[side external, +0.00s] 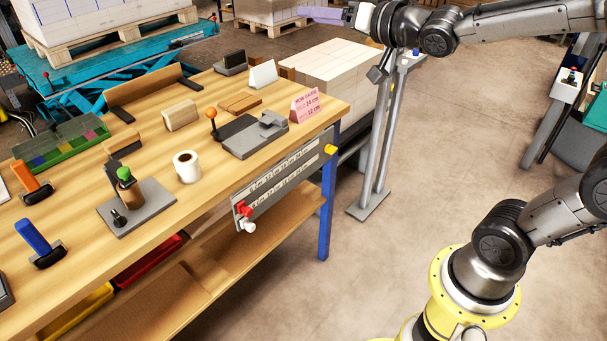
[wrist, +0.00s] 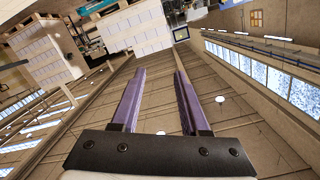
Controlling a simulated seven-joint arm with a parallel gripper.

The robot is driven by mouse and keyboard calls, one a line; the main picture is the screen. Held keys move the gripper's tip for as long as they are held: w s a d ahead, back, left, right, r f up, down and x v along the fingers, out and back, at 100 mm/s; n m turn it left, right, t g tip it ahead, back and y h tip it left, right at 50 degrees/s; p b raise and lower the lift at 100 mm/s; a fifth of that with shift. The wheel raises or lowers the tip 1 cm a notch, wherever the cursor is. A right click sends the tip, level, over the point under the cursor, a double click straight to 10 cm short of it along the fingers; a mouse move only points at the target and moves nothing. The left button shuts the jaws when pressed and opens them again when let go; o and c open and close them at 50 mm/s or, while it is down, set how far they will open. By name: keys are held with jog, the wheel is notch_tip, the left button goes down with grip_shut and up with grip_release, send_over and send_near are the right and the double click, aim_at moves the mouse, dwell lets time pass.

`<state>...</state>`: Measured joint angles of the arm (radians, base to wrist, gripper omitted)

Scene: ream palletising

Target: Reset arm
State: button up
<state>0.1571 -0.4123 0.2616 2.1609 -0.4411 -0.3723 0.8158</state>
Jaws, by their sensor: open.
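My gripper (side external: 322,14) is at the top edge of the side external view, high up behind the workbench's far end, with its purple fingers pointing left. In the wrist view the two long purple fingers (wrist: 160,72) stand apart with nothing between them. The gripper is open and empty. My arm reaches in from the right, partly cut off by the frame. No object touches the fingers.
A loaded pallet (side external: 100,35) rests on a teal lift table (side external: 100,83).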

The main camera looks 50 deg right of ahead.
jog(key=s+a+f+n+g, duration=0.1)
jog(key=s+f+g, duration=0.2)
jog(key=s+f, duration=0.2)
jog(key=s+a+f+n+g, duration=0.1)
jog(key=s+f+g, duration=0.3)
jog(key=s, duration=0.8)
jog(key=s+a+f+n+g, duration=0.1)
jog(key=s+f+n+g, duration=0.1)
jog(key=s+f+g, duration=0.2)
jog(key=s+f, duration=0.3)
jog(key=s, duration=0.1)
jog(key=shift+s+f+n, duration=0.3)
jog(key=shift+n, duration=0.1)
